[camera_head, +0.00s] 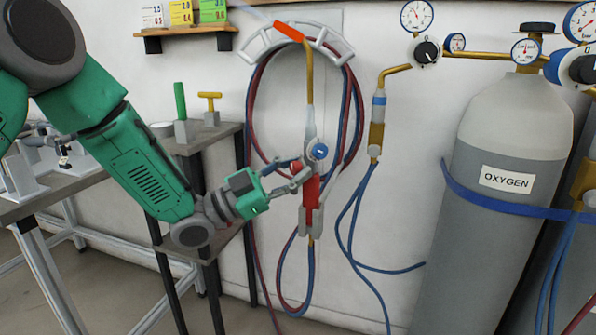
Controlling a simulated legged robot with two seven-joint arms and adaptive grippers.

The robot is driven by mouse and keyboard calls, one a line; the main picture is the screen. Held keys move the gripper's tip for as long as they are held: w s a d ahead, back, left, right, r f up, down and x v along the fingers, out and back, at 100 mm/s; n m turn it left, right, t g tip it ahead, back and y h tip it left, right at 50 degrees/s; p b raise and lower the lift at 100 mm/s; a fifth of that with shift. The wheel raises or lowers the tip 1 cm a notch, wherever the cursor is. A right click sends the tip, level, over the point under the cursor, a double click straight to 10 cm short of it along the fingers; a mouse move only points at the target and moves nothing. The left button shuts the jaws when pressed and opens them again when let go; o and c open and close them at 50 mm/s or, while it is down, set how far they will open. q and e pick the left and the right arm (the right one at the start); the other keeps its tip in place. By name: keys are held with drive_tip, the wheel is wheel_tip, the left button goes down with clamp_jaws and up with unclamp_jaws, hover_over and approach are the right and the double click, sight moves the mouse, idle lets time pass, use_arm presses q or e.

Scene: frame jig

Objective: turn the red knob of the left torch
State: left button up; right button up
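The torch (311,190) hangs upright on the wall in a grey holder, with a red body, a brass tube above and a blue knob (319,151) on its upper part. A small red part, seemingly the red knob (296,166), shows at the torch's left side, partly covered by my fingers. My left gripper (299,173) reaches in from the left, its fingertips at this red part. I cannot tell whether the fingers are closed on it or only around it. My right gripper is out of view.
Red and blue hoses (258,120) loop from a grey wall hanger (262,42) behind the torch. A second brass torch-like fitting (376,130) hangs to the right. A grey oxygen cylinder (470,235) stands further right. A workbench (62,182) and small stand (215,134) are at left.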

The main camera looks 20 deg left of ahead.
use_arm(q)
drive_tip(key=o, duration=0.5)
drive_tip(key=shift+a+f, duration=0.1)
drive_tip(key=v, duration=1.2)
drive_tip(key=shift+f, duration=0.1)
